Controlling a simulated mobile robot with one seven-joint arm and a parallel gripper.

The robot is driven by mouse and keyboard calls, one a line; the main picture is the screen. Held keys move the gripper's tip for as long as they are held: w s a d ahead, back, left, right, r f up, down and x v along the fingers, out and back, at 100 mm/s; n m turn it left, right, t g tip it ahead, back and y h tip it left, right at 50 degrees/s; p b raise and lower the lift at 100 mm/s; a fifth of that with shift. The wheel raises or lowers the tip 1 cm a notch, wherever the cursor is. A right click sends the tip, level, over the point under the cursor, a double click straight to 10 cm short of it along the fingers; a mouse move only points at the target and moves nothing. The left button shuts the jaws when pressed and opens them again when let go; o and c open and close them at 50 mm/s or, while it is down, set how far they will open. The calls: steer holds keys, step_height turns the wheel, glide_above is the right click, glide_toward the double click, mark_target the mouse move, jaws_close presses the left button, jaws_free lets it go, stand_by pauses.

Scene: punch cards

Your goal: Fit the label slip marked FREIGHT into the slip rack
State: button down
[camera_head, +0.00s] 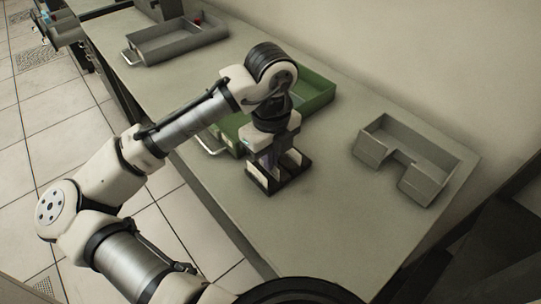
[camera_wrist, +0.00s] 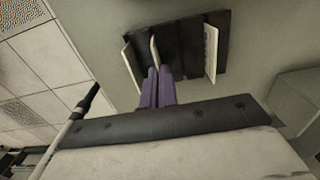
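The black slip rack (camera_head: 279,181) stands on the table beneath my gripper (camera_head: 268,160), and it also shows in the wrist view (camera_wrist: 181,40). Pale slips stand at the rack's left side (camera_wrist: 131,66) and right side (camera_wrist: 210,50); the right one bears small marks that I cannot read. My gripper's purple fingers (camera_wrist: 157,73) are close together on a thin pale label slip (camera_wrist: 154,49) at the middle of the rack. The held slip's far end is at the rack's slots; how deep it sits cannot be told. The word FREIGHT is not legible on any slip.
A green tray (camera_head: 316,101) lies right behind my gripper. A grey open tray (camera_head: 178,44) is at the far left of the table, and a grey notched bin (camera_head: 437,160) is at the right. The table front (camera_head: 325,235) is clear.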

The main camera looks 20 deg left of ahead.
steer(key=c, duration=1.6)
jaws_free()
step_height(320, 180, up, 14)
steer(key=shift+f, duration=0.15)
